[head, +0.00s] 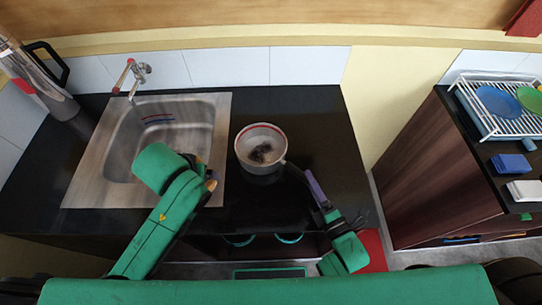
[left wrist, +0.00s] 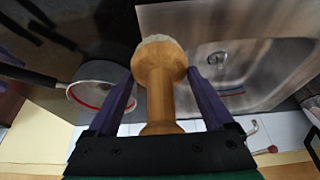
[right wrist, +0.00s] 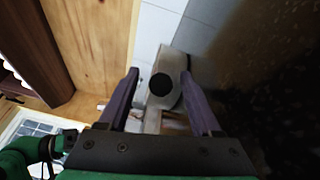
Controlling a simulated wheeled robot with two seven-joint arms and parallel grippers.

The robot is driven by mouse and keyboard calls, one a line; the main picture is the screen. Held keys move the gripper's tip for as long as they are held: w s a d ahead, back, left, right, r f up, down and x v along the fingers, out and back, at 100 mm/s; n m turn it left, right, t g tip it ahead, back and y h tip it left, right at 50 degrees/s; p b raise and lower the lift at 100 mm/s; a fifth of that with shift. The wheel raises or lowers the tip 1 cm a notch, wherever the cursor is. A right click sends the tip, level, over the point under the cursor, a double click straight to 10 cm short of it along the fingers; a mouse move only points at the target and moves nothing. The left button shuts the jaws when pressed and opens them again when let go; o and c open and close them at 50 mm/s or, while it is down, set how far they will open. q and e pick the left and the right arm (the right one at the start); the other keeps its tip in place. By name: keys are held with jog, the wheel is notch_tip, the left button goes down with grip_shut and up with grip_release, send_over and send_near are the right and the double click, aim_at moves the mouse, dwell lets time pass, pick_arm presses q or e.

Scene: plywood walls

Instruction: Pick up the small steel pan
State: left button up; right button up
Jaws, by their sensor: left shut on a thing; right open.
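The small steel pan (head: 262,135) stands upright on the black counter, right of the sink. It has a red line inside its rim and something dark inside. Its dark handle points to the lower right, toward my right gripper (head: 310,180). In the right wrist view the round dark handle end (right wrist: 161,85) shows between the open purple fingers, and I cannot tell if they touch it. My left gripper (left wrist: 160,75) is shut on a wooden brush (left wrist: 158,90) with a pale tip, over the sink's right edge. The pan (left wrist: 90,92) also shows left of the brush there.
The steel sink (head: 80,185) with a tap (head: 135,75) is at the left. A tall steel vessel with a black handle (head: 45,85) stands at the far left. A separate cabinet at the right holds a dish rack (head: 500,125) with plates. Counter behind the pan is clear.

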jog(key=shift+w+a, duration=0.15)
jog(key=shift+w, duration=0.2)
jog(key=shift+s, duration=0.1)
grip_shut()
dwell(0.8)
